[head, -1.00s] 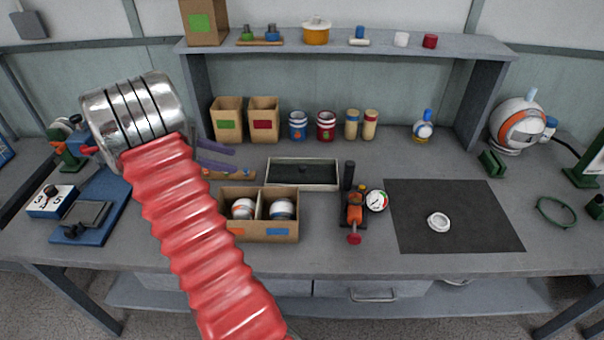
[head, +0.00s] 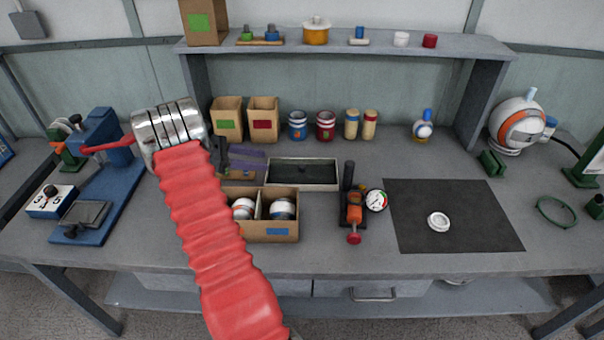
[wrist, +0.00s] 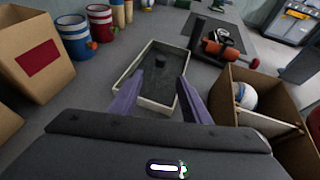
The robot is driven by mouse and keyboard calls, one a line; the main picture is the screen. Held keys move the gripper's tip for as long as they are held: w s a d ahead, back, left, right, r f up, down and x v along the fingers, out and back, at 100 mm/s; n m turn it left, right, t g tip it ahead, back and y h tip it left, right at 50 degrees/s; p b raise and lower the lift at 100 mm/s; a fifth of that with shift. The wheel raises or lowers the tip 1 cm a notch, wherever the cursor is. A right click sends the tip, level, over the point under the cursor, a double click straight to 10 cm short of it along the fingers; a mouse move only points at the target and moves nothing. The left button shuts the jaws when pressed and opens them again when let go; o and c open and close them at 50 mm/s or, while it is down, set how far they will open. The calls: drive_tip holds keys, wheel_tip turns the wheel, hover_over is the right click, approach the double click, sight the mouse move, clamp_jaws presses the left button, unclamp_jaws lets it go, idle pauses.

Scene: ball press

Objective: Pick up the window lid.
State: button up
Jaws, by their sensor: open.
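The window lid (head: 318,172) looks like a dark flat pane with a small black knob, inside a pale rectangular rim (head: 303,187) on the bench. I cannot tell whether the rim is part of the lid or a tray around it. It also shows in the wrist view, with its knob (wrist: 160,62) near the far end. My gripper (head: 258,162) is open and empty, its purple fingers just left of the rim in the head view. In the wrist view the fingers (wrist: 160,82) stand apart over the rim's near end, with the knob ahead between them.
A cardboard box with two balls (head: 270,230) stands in front of the lid. An orange device with a gauge (head: 355,212) is to its right. Cardboard bins (head: 263,135) and cans (head: 298,130) stand behind. A black mat (head: 470,210) with a white ring lies farther right.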

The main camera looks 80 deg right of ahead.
sight(294, 172)
drive_tip(key=x, duration=0.8)
drive_tip(key=shift+s, duration=0.1)
drive_tip(key=shift+x, duration=2.55)
drive_tip(key=shift+a+f, duration=0.15)
drive_tip(key=shift+c, duration=0.6)
clamp_jaws()
